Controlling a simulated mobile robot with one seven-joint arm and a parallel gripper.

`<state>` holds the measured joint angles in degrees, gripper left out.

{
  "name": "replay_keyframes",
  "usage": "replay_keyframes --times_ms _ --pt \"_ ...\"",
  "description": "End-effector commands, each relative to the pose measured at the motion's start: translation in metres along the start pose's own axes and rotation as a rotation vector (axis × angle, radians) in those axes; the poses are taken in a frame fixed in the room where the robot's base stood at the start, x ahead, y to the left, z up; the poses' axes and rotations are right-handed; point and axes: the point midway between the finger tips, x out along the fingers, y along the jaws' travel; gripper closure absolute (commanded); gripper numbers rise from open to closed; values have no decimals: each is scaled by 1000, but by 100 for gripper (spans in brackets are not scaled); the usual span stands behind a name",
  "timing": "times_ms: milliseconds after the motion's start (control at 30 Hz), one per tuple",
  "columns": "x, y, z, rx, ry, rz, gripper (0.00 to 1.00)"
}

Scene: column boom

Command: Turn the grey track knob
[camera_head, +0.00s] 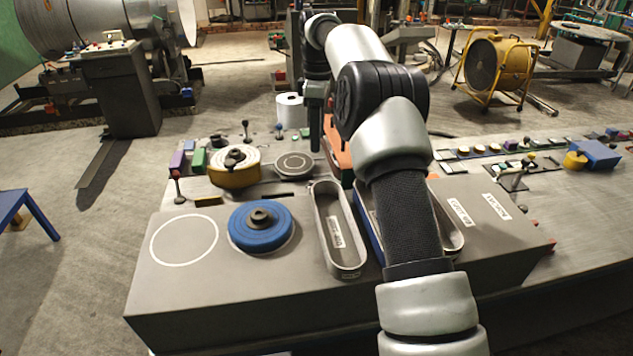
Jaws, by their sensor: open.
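My arm reaches up from the lower right and bends over, so that my gripper (314,125) points down behind the grey console. It looks narrow and edge-on from here, is open, and nothing shows between its fingers. A grey oval track (329,212) with a white label lies on top of the console, left of my arm. A low grey round disc (294,163) sits behind the console, left of and below my gripper in the picture. I cannot tell which part is the grey track knob; my arm hides part of the area to the right.
A blue disc with a dark hub (260,226) and a bare white circle (184,240) are on the console (215,300). A yellow-and-white round piece (234,167) stands behind it. A white roll (291,110) stands near my gripper. Small levers and coloured blocks crowd the back left.

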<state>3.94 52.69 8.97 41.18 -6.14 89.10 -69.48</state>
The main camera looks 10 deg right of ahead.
Motion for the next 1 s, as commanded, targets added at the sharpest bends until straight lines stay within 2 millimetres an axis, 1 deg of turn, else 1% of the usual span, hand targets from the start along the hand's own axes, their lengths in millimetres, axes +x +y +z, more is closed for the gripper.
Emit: replay_keyframes --times_ms 33,400,500,600,700,800,1000 --pt "13 -1 1 0 -2 -4 52" --pt "93 -2 0 1 -2 -4 52" --pt "112 -1 0 2 -2 -4 52" --pt "128 -1 0 2 -1 -2 52" --pt "139 0 0 2 -1 -1 52" --pt "146 -1 0 2 -1 -1 52" --pt "149 0 0 2 0 0 52"
